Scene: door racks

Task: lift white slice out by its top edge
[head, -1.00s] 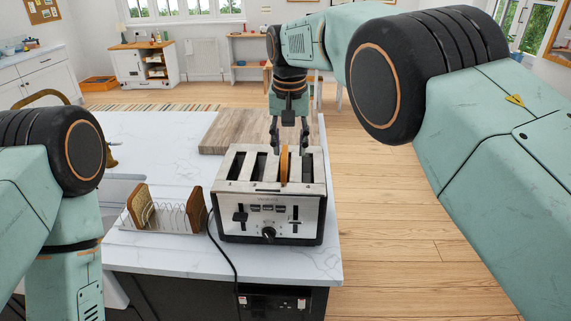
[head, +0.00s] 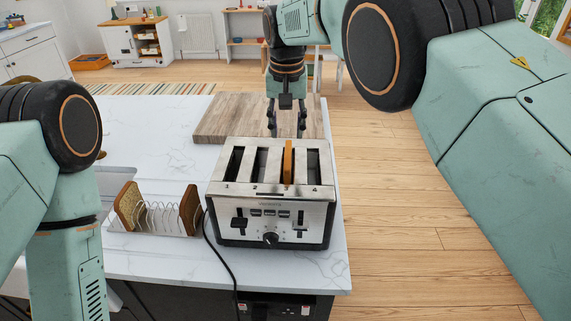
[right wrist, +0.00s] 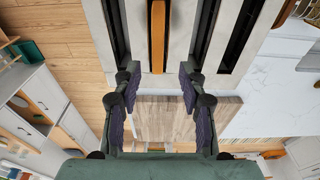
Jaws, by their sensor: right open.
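The toaster (head: 232,212) is a silver four-slot one on the counter. A slice with a brown-orange edge (head: 288,162) stands upright in its third slot from the left, its top edge showing. My right gripper (head: 287,128) is open and empty at the toaster's far side, pointing down. In the right wrist view the slice (right wrist: 157,36) lies ahead of the open fingers (right wrist: 158,82), in line with the gap between them and apart from both. The slice's lower part is hidden in the slot. My left gripper is out of view; only its arm shows.
A wire rack (head: 157,225) with two brown slices, one at each end, stands left of the toaster. A wooden board (head: 215,122) lies behind it. A black cord runs down the counter front. Marble counter (head: 160,145) is free at the back left.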

